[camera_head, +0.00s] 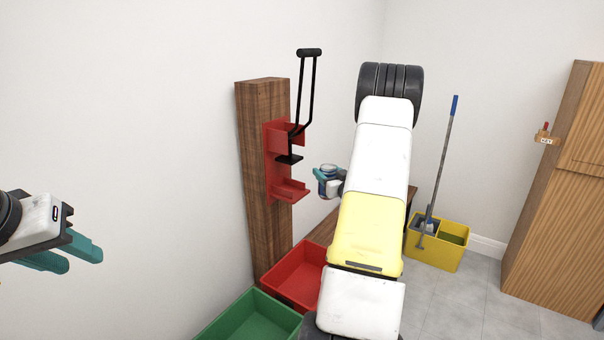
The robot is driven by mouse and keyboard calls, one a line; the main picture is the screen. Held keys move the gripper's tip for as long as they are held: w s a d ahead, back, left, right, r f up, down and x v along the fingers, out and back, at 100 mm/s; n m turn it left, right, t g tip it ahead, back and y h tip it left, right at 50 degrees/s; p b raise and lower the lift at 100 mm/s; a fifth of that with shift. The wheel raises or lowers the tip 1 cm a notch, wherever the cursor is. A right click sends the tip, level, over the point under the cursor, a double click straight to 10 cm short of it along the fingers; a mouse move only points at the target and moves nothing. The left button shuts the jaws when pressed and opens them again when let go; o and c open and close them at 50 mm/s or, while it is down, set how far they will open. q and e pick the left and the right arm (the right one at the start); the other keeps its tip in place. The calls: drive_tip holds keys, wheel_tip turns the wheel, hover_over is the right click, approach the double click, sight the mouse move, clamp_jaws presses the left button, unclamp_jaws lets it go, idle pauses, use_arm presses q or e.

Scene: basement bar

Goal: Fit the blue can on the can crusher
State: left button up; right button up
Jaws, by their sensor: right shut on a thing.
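The can crusher (275,150) is a red bracket with a black lever handle, fixed to an upright wooden post (262,215). Its handle is raised and its lower red ledge (290,191) is empty. My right gripper (321,179) is shut on the blue can (328,172), just right of the crusher and apart from it. The can looks roughly upright, and its lower part is partly hidden by the gripper. My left gripper (85,257) is at the far left, away from the crusher and empty. Its teal fingers look slightly apart.
A red bin (290,280) and a green bin (225,325) stand below the crusher. A yellow mop bucket (440,258) with a mop and a wooden cabinet (560,190) are at the right. My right arm hides part of the floor and a low wooden surface (326,229).

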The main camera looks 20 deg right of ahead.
drive_tip(key=shift+w+a+f, duration=0.35)
drive_tip(key=shift+w+a, duration=1)
drive_tip(key=shift+w, duration=0.95)
drive_tip(key=shift+w+a+f, duration=0.4)
drive_tip(key=shift+w+a, duration=0.9)
drive_tip(key=shift+w, duration=0.95)
drive_tip(key=shift+w+a+f, duration=0.35)
drive_tip(key=shift+w+a, duration=1)
drive_tip(key=shift+w, duration=0.95)
drive_tip(key=shift+f, duration=0.15)
drive_tip(key=shift+f, duration=0.1)
drive_tip(key=o, duration=1.5)
drive_tip(key=shift+a, duration=0.1)
drive_tip(key=shift+a, duration=0.2)
